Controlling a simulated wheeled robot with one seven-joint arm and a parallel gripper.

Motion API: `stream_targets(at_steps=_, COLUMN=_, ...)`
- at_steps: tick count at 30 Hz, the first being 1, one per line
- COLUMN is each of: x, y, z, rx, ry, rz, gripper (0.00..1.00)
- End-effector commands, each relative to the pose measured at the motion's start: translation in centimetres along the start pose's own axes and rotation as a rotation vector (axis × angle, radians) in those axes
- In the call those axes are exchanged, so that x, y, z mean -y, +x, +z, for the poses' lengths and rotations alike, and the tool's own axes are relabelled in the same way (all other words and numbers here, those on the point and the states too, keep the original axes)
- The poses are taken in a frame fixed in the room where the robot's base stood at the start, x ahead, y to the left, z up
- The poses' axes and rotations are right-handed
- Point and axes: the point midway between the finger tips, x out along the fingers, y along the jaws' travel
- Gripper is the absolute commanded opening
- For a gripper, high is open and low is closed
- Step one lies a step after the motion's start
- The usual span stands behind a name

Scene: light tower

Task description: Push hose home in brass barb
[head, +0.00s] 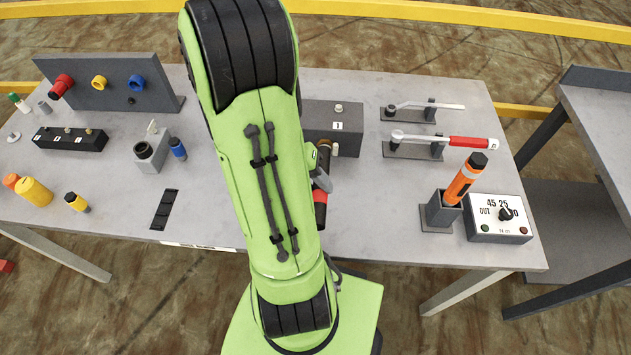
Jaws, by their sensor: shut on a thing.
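My gripper (322,180) shows only as a small grey part at the right edge of my green arm, over the middle of the table. My arm hides most of it. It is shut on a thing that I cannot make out. A red piece with a black end (320,208) shows just below it; I cannot tell whether the jaws touch it. A small brownish round fitting (325,145) shows at the front of a dark grey block (336,122) marked 1. I cannot tell whether this is the brass barb. I cannot clearly identify the hose.
Two levers on plates (415,152) and an orange tool in a holder (464,182) stand right, beside a dial box (500,220). A panel with coloured knobs (115,85), a dark block (70,139) and a grey fixture (151,153) stand left.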

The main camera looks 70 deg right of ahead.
Motion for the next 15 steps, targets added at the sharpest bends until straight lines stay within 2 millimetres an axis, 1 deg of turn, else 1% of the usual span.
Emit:
stream_targets(at_steps=1, x=0.5, y=0.8, z=0.0, rx=0.0, ry=0.0, rz=0.0, gripper=0.0)
stream_targets(at_steps=8, x=1.9, y=3.2, z=0.0, rx=0.0, ry=0.0, rz=0.0, gripper=0.0)
stream_targets(at_steps=15, x=3.8, y=6.7, z=0.0, rx=0.0, ry=0.0, rz=0.0, gripper=0.0)
